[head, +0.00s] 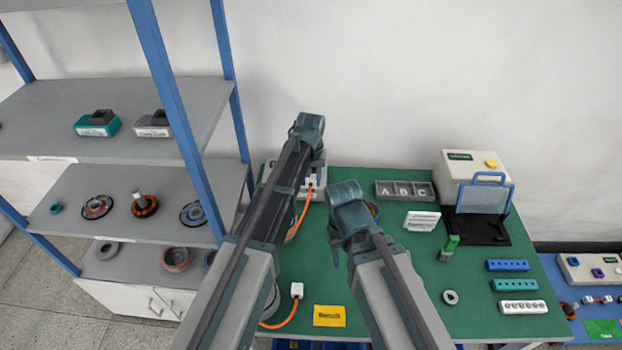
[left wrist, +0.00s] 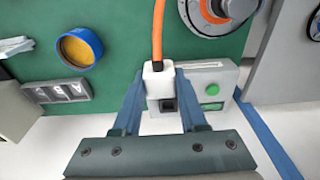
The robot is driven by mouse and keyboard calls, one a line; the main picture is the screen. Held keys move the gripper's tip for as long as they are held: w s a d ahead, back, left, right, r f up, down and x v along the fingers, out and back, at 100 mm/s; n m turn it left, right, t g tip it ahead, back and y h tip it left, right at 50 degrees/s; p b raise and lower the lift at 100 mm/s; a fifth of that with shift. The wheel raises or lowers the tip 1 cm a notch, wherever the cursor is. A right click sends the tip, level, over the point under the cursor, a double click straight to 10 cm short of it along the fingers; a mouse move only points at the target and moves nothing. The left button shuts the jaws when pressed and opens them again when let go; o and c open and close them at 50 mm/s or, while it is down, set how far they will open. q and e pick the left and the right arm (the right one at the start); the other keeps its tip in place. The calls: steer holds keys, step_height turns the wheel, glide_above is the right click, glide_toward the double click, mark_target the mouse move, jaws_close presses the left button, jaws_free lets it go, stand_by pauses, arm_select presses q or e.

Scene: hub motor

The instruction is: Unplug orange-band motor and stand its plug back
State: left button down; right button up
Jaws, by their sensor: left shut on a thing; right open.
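My left gripper (left wrist: 158,95) is shut on a white plug (left wrist: 158,72) with an orange cable (left wrist: 158,30). The plug is at a grey station (left wrist: 212,82) with a green button; I cannot tell whether it sits in a socket. In the head view the station (head: 318,172) and cable (head: 303,212) show beside my left arm, which hides most of the gripper. A motor with an orange band (left wrist: 212,12) is at the top of the left wrist view. My right gripper (head: 336,250) is open and empty above the green table.
A second white plug (head: 297,290) with an orange cable stands near a yellow label (head: 329,316). An A-B-C tray (head: 405,190), a white sign (head: 422,221), a green-capped bottle (head: 449,247) and a machine (head: 468,175) stand right. Shelves (head: 150,190) flank the table's left.

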arm_select(q)
step_height(320, 180, up, 6)
steer(key=p, duration=0.6)
stand_by(0.4)
